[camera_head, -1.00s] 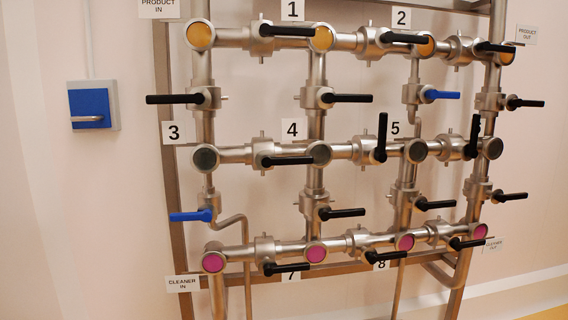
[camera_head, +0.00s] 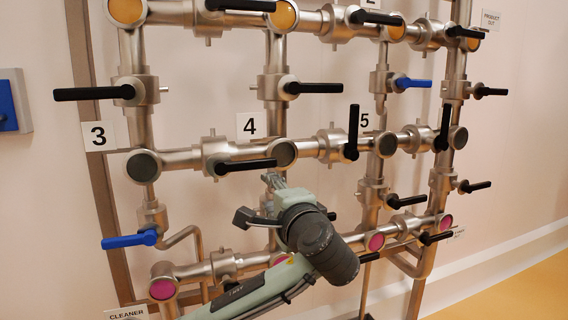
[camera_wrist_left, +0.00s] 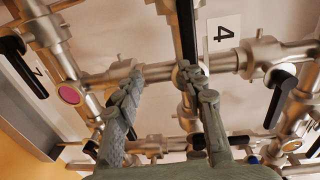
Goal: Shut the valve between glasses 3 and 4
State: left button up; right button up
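The valve between glass 3 (camera_head: 143,166) and glass 4 (camera_head: 284,153) has a black handle (camera_head: 245,166). The handle lies nearly along the horizontal pipe, its free end pointing right toward glass 4. My left gripper (camera_head: 272,178) is in front of the rack, below glass 4 and near the handle's free end. In the left wrist view the two fingers of this gripper (camera_wrist_left: 160,78) are apart with nothing held between them. Pipework shows beyond them, and contact cannot be told. My right gripper is not in view.
Other black handles stand out nearby, including one (camera_head: 313,88) above glass 4 and an upright one (camera_head: 352,133) to the right. A blue handle (camera_head: 130,240) sits below glass 3. My left forearm covers part of the lower pipe.

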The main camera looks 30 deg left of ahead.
aim_at(261, 165)
pick_arm(q)
jog(key=shift+y, duration=0.6)
jog(key=r, duration=0.4)
jog(key=shift+w+a, duration=0.2)
jog(key=shift+a, duration=0.1)
jog(key=x, duration=0.7)
jog(key=shift+p, duration=0.3)
jog(key=shift+c, duration=0.2)
jog(key=shift+d, duration=0.1)
grip_shut()
jog(key=shift+w, duration=0.1)
